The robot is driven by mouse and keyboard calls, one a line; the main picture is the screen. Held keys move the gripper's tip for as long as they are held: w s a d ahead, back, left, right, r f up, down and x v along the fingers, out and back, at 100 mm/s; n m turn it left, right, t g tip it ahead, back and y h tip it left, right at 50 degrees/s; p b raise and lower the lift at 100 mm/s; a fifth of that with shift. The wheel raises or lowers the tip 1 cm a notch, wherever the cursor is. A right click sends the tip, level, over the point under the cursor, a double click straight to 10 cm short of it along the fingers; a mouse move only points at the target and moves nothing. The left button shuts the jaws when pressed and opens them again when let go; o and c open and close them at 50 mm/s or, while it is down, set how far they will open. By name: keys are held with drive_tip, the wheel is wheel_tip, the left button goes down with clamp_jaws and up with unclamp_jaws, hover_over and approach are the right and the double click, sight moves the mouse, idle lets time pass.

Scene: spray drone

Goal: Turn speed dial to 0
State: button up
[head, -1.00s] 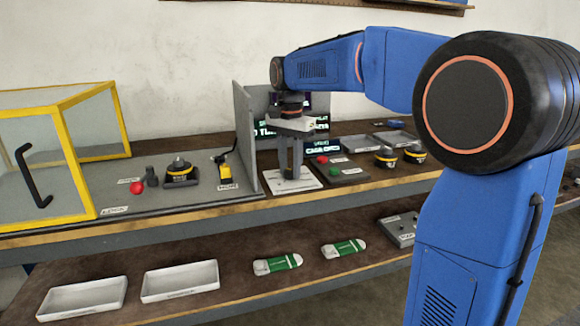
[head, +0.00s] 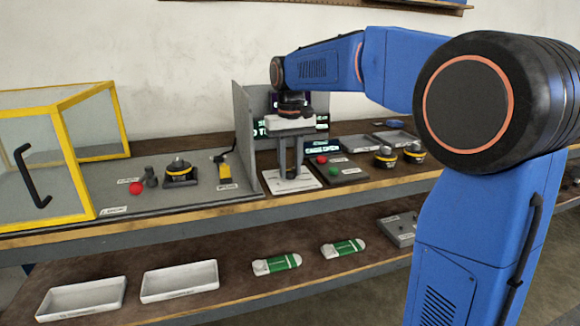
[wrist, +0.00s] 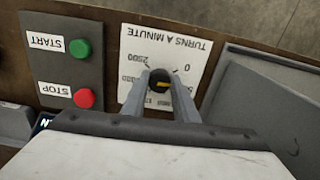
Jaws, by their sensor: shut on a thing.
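My gripper (wrist: 161,78) is shut on the dial, one finger on each side. In the head view my gripper (head: 291,172) points straight down at the white plate (head: 306,183), and its fingers mostly hide the dial. I cannot tell exactly which number the pointer meets.
A green START button (wrist: 79,48) and a red STOP button (wrist: 85,98) sit on a panel beside the plate. A grey upright partition (head: 246,140) stands close to my gripper. Lit screens (head: 322,147) are behind. A yellow-framed case (head: 62,150) stands far left.

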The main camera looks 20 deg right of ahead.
sight(291, 170)
drive_tip(key=n, duration=0.6)
drive_tip(key=shift+d+n, duration=0.1)
drive_tip(key=shift+n, duration=0.3)
idle(0.3)
drive_tip(key=o, duration=1.1)
drive_tip(key=shift+c, duration=0.2)
drive_tip(key=shift+r, duration=0.15)
wheel_tip(291, 170, up, 17)
drive_tip(key=shift+r, duration=0.1)
